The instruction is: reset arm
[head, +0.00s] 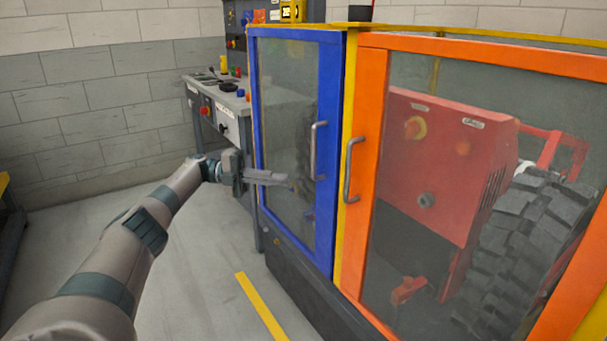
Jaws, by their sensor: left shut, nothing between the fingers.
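My left arm reaches in from the lower left of the head view. Its gripper (277,179) is shut and empty, in front of the glass of the blue-framed door (328,150). The fingers point right, toward the door's metal handle (314,151), and stop short of it in the picture. I cannot tell whether they touch the glass. My right gripper is not in view.
An orange-framed glass door (365,190) with its own handle (350,169) stands at the right. Behind it are a red machine (440,160) and a large black tyre (525,240). A control console (228,100) stands behind my gripper. Grey floor (195,270) with a yellow stripe (261,307) is clear.

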